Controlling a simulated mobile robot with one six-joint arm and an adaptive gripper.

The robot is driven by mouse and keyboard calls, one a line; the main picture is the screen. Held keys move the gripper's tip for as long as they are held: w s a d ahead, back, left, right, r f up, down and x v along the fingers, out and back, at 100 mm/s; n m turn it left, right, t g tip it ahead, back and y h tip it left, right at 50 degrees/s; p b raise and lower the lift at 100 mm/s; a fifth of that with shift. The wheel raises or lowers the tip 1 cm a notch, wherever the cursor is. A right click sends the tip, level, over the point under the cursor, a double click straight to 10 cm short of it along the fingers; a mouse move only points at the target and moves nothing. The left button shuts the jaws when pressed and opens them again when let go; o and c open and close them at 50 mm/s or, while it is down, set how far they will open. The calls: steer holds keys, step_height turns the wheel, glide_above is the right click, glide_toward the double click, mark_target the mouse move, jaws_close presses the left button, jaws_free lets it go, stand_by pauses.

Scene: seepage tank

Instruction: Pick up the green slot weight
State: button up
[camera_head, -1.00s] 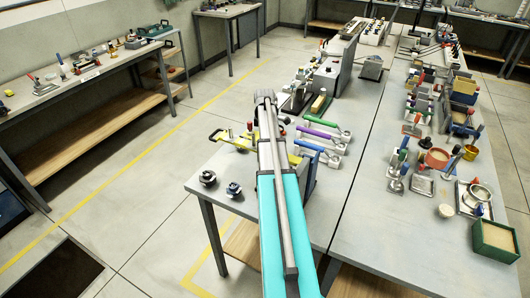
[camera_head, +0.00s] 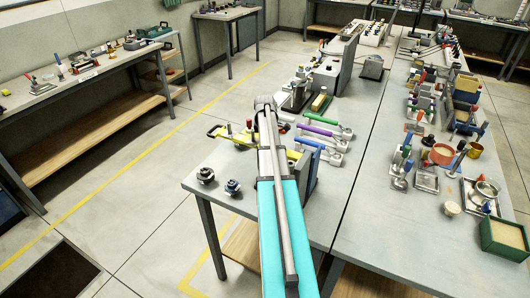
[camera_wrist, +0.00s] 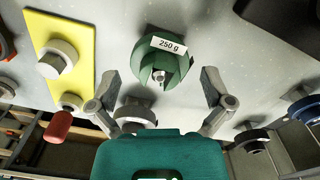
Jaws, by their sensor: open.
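The green slot weight (camera_wrist: 146,72) shows in the wrist view as a round green disc with a white "250 g" label and a slot on the side facing my gripper. My gripper (camera_wrist: 160,76) is open, with one finger on each side of the view. The weight lies between and slightly beyond the fingertips, with a visible gap on both sides. Nothing is held. In the head view my arm covers the middle of the near table, and I cannot make out the weight or the fingers there.
In the wrist view, a yellow plate with a grey knob (camera_wrist: 57,59) is left, a red-tipped handle (camera_wrist: 58,127) lower left, and a grey round part (camera_wrist: 134,113) below the weight. Purple (camera_head: 320,130) and green (camera_head: 311,118) handles lie right of my arm.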

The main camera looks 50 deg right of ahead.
steer(key=shift+f, duration=0.25)
stand_by(0.4)
steer(key=shift+s+r, duration=0.15)
jaws_close()
